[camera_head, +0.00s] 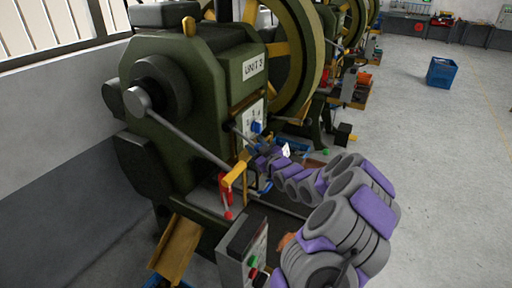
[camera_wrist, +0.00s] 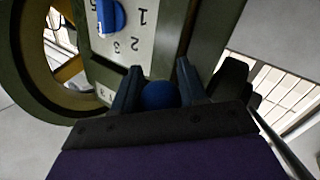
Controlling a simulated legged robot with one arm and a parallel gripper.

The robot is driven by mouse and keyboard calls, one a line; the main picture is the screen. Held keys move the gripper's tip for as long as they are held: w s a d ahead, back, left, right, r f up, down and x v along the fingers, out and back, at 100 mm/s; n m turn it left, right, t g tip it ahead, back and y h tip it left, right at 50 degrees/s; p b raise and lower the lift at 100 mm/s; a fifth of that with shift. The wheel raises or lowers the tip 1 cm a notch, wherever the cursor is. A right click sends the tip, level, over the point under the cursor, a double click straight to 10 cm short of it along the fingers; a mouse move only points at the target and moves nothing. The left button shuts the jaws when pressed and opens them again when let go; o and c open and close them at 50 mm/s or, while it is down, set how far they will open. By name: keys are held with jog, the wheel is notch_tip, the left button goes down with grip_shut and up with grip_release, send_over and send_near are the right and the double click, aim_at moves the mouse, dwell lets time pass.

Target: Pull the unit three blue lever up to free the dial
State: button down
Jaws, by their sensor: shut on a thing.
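The green machine (camera_head: 205,75) carries a "UNIT 3" label (camera_head: 253,66). In the wrist view, the round blue knob of the lever (camera_wrist: 160,95) sits between the two dark fingers of my gripper (camera_wrist: 158,85), which is shut on it. The rest of the lever is hidden behind the gripper. The blue dial (camera_wrist: 110,15) is on a white numbered plate (camera_wrist: 138,35), just beyond the fingers. The dial also shows in the head view (camera_head: 257,128), above my gripper (camera_head: 250,155), where the lever cannot be made out.
A long grey rod (camera_head: 185,137) crosses the machine front. A red and yellow handle (camera_head: 229,188) stands close to my gripper. A grey control box (camera_head: 243,245) with buttons is nearer. A blue bin (camera_head: 441,73) stands on open floor at the right.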

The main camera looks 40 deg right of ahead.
jog(key=shift+s+d+r+n+g+p, duration=0.15)
jog(key=shift+s+r+n+g+p, duration=0.15)
jog(key=shift+r+g+p, duration=0.3)
jog(key=shift+f, duration=0.1)
jog(key=c, duration=0.7)
grip_release()
jog(key=shift+s, duration=0.1)
jog(key=s, duration=0.5)
jog(key=s+a+r+p, duration=0.1)
jog(key=s, duration=0.5)
jog(key=s+a+p, duration=0.1)
jog(key=s, duration=0.4)
jog(key=shift+s+r, duration=0.15)
jog(key=shift+s, duration=0.25)
